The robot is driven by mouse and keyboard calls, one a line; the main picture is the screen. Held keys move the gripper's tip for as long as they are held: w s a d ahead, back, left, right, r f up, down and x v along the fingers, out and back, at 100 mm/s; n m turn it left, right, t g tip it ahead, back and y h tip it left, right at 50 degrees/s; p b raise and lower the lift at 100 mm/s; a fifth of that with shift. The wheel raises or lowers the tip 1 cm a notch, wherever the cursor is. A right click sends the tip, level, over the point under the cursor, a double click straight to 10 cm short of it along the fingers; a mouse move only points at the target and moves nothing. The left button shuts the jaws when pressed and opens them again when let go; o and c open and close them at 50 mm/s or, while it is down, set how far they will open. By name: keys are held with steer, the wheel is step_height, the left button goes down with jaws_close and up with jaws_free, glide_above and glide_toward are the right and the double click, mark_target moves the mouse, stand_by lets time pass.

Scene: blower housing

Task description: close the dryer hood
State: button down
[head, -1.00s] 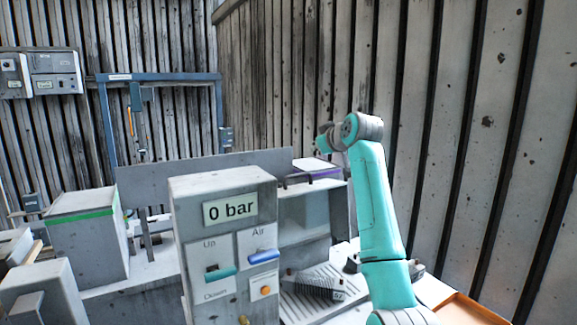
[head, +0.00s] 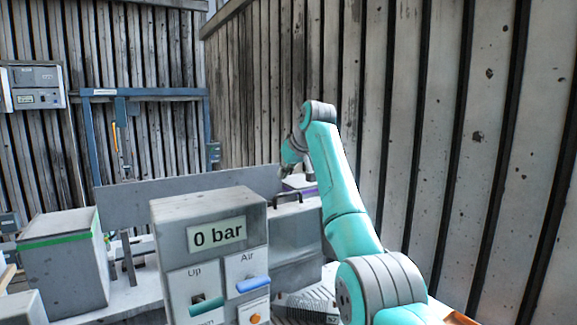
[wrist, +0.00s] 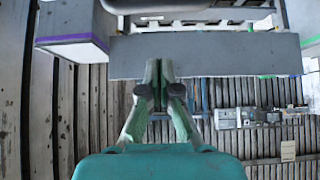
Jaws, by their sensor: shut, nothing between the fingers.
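The dryer hood (head: 296,228) is a grey box-like cover with a dark handle (head: 286,196) on its top edge. It stands behind and to the right of the control box in the head view. Its lower edge is near the ribbed bed (head: 308,302); the control box and my arm hide parts of it, so I cannot tell if it is fully down. My gripper (head: 289,168) is above and behind the handle, seemingly apart from it. In the wrist view my gripper (wrist: 158,70) has its fingers together with nothing between them, in front of a long grey panel (wrist: 205,55).
The control box (head: 210,255) reads "0 bar" and has Up and Air switches. A purple-edged box (wrist: 72,28) is close to my gripper. A green-striped grey box (head: 62,262) stands at left. A blue frame (head: 150,92) and plank walls are behind.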

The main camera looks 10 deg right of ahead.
steer(key=shift+s+d+f, duration=0.1)
steer(key=shift+s+f, duration=0.2)
steer(key=shift+f, duration=0.3)
steer(key=shift+s+d+f, duration=0.1)
steer(key=shift+s+f, duration=0.15)
steer(key=shift+f, duration=0.4)
steer(key=shift+s+f, duration=0.3)
steer(key=shift+f, duration=0.3)
steer(key=shift+s+d, duration=0.1)
